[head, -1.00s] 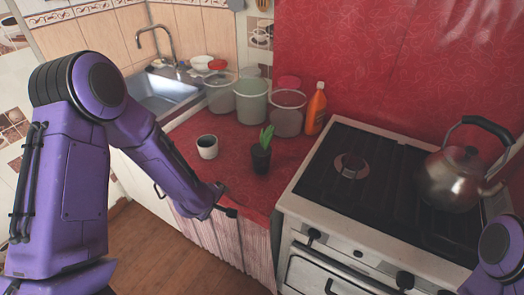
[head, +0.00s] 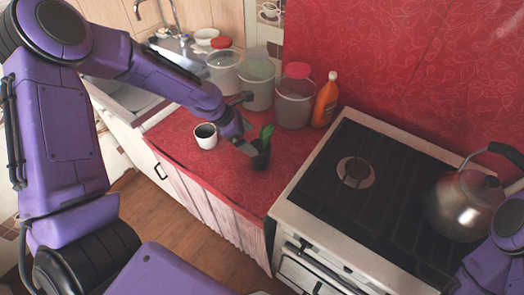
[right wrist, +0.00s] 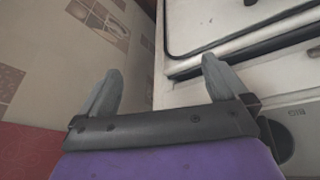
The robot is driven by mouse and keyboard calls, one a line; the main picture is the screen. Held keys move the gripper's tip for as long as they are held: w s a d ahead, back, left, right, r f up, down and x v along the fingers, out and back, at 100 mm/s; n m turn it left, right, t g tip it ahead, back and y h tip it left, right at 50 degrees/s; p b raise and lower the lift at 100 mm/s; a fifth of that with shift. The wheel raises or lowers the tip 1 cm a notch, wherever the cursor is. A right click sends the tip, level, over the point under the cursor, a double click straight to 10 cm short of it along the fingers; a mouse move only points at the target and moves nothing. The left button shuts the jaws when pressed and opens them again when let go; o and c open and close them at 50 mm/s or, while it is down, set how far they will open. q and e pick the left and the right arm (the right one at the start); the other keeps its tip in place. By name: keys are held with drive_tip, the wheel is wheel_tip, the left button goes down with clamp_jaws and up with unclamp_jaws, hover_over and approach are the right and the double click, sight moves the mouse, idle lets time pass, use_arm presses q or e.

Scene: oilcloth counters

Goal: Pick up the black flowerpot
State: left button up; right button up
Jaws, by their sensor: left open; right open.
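The black flowerpot (head: 260,158) stands upright on the red counter near the stove's left side, with a green plant in it. My left gripper (head: 249,124) is open just to the left of the pot and plant. Its lower finger overlaps the pot's upper left edge in the picture; I cannot tell whether they touch. Nothing shows held between its fingers.
A white cup (head: 206,137) stands close to the left gripper. Several clear canisters (head: 295,105) and an orange bottle (head: 326,100) stand behind the pot. The stove (head: 375,190) with a kettle (head: 465,205) is at the right. The counter's front strip (head: 215,175) is clear.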

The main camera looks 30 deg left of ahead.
sight(259, 147)
use_arm(q)
drive_tip(key=shift+d+f, duration=0.3)
drive_tip(key=shift+f, duration=0.2)
drive_tip(key=x, duration=0.6)
drive_tip(key=shift+w+p, duration=0.1)
drive_tip(key=shift+p, duration=0.3)
drive_tip(key=shift+r, duration=0.1)
drive_tip(key=c, duration=1.1)
